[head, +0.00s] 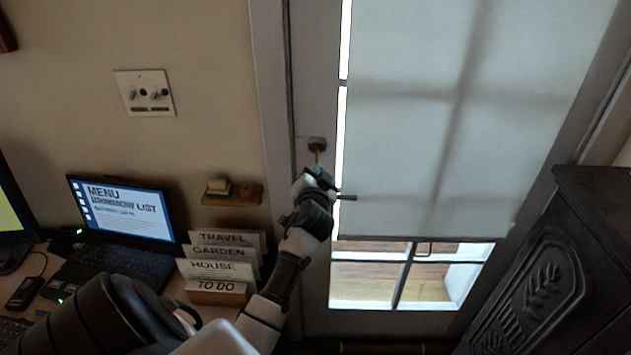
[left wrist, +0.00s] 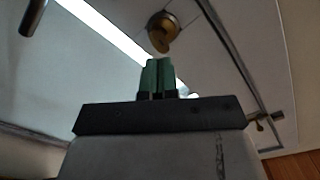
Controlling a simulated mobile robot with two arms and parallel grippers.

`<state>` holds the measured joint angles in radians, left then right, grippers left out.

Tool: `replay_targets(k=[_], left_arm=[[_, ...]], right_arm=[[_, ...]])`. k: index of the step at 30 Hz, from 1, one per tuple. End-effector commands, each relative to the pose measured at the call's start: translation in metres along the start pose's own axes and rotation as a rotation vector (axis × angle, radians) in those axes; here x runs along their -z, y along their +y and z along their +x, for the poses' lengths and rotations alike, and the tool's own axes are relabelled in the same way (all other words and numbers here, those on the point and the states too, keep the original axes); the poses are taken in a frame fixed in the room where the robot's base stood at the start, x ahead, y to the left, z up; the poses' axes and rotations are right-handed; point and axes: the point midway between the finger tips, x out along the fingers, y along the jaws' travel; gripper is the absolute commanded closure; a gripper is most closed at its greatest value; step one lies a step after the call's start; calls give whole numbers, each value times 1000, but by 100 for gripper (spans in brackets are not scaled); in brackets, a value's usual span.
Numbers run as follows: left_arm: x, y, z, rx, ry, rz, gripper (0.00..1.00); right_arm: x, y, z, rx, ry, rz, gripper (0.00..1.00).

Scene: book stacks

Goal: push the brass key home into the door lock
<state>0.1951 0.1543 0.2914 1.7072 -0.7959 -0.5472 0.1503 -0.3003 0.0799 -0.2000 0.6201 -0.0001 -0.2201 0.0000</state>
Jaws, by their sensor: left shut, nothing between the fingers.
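The round brass door lock (head: 317,144) is on the pale door, left of the glass. It also shows in the left wrist view (left wrist: 166,22), just beyond my fingertips. A brass piece, seemingly the key (left wrist: 160,41), sticks out of the lock toward my fingers; its shape and depth are hard to tell. My left gripper (head: 318,169) is just below the lock in the head view. Its green fingers (left wrist: 158,77) are shut together with nothing between them, pointing at the brass piece. I cannot tell whether they touch it. My right gripper is not in view.
A dark door handle (head: 347,197) sticks out right of my left gripper. A desk on the left holds a laptop (head: 125,212) and labelled cards (head: 222,266). A small wooden shelf (head: 232,194) is on the wall. A dark carved cabinet (head: 560,270) stands at right.

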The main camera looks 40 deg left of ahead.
Motion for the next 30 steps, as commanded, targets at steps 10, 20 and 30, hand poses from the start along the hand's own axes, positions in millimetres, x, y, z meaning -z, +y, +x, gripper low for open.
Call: replay_targets(k=[10, 20, 30], left_arm=[[0, 0, 28, 0, -1, -1, 100], [0, 0, 29, -1, -1, -1, 100], [0, 1, 33, -1, -1, -1, 100]], right_arm=[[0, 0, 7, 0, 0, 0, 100], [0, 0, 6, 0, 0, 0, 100], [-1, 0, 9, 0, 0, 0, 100]])
